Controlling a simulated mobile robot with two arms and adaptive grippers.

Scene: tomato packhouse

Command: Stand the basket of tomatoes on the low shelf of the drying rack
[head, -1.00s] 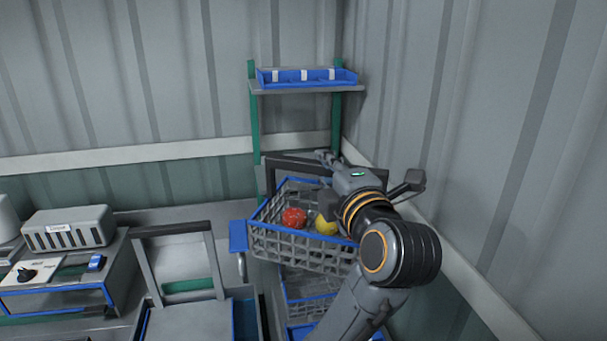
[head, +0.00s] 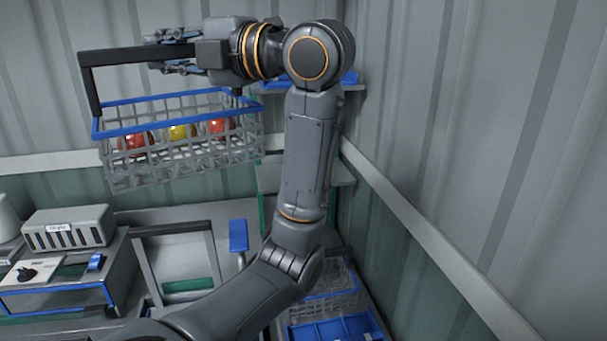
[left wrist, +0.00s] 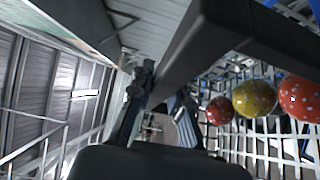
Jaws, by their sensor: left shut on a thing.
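The basket of tomatoes (head: 185,170) is a grey wire basket with a blue rim and dark handle (head: 120,56). It hangs in the air at upper left in the head view, with two red tomatoes and a yellow one visible inside. My left gripper (head: 172,52) is shut on the handle's top bar. The left wrist view shows the handle (left wrist: 205,45) close up and the yellow tomato (left wrist: 255,98) among red ones. The drying rack (head: 347,174) stands in the back corner, right of the basket. My arm hides much of it. My right gripper is out of view.
A blue tray (head: 349,79) sits on the rack's upper shelf. Another wire basket (head: 335,280) and a blue crate (head: 335,329) are low at right. A grey vented box (head: 66,230) stands at left. The corrugated wall (head: 500,150) bounds the right side.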

